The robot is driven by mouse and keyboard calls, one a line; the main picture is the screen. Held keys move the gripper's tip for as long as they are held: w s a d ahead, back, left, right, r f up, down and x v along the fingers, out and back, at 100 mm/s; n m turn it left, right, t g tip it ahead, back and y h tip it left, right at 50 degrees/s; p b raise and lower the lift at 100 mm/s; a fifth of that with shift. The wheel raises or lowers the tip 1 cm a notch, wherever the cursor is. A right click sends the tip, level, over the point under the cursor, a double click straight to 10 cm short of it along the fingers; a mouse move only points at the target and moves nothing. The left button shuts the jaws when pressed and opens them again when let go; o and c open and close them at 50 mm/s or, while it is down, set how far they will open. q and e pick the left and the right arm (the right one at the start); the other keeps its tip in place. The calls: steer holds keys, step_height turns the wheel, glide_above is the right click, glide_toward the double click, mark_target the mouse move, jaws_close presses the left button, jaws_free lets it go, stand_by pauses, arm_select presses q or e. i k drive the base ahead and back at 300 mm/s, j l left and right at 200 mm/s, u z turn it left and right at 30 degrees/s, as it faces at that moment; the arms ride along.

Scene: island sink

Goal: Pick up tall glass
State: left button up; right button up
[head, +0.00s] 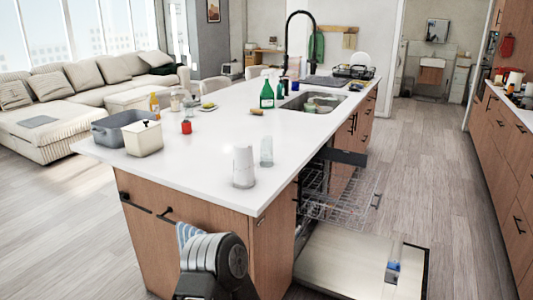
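A clear tall glass (266,152) stands upright on the white island countertop (205,165), near its front right edge. A larger whitish cylinder (243,167) stands just in front and to the left of it, closer to me. I cannot tell what that cylinder is. Part of my own arm, grey and black, shows at the bottom below the island's near edge. No gripper fingers show, so neither gripper is in view.
A grey bin (121,128), a cream box (143,139) and a red jar (186,127) stand at the island's left. A green bottle (267,94) stands near the sink (312,103). The open dishwasher door (355,262) and pulled-out rack (345,200) block the island's right side.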

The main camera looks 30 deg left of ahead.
mark_target(265, 151)
steer(key=i+j, duration=0.25)
steer(key=i, duration=0.25)
steer(key=i+j, duration=0.2)
steer(key=i, duration=0.25)
steer(key=i+j, duration=0.25)
steer(key=i, duration=0.25)
